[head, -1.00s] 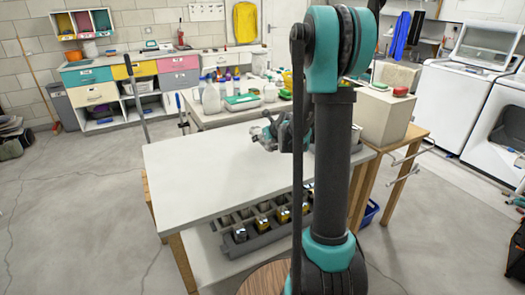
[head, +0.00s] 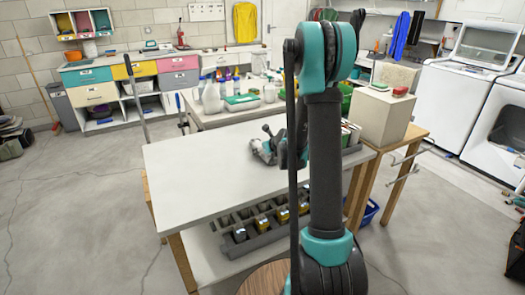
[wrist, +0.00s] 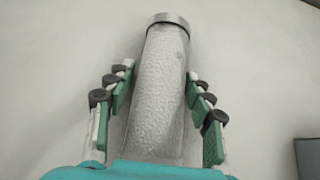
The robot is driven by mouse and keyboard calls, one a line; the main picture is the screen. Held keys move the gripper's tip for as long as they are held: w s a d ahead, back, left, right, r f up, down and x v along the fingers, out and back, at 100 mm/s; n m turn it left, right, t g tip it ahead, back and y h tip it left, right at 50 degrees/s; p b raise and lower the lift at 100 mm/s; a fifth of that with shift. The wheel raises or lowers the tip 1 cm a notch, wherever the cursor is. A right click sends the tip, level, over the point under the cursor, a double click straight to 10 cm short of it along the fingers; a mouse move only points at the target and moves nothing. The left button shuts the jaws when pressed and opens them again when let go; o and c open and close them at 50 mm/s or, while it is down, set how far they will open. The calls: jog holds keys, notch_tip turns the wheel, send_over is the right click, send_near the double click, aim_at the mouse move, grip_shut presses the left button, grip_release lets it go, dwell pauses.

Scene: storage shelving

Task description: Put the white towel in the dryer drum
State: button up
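A pale, rough-textured roll (wrist: 158,95), which looks like the white towel, lies between the fingers of my gripper (wrist: 158,92) in the wrist view. It has a smoother grey band at its far end. The fingers stand apart on either side of it, with a visible gap on the left; contact on the right is unclear. In the head view my gripper (head: 264,150) is low over the white table, and the roll is hard to make out there. The dryer drum (head: 511,126) seems to be the dark round opening in the white machine at the right edge.
The white table (head: 200,180) is mostly bare on its left. A beige box (head: 382,118) stands on a wooden stand to the right. Bottles and a green container (head: 242,102) are on the table behind. Metal rails (head: 405,160) jut out towards the machines.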

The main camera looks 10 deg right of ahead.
jog(key=o, duration=0.4)
jog(key=shift+r, duration=0.1)
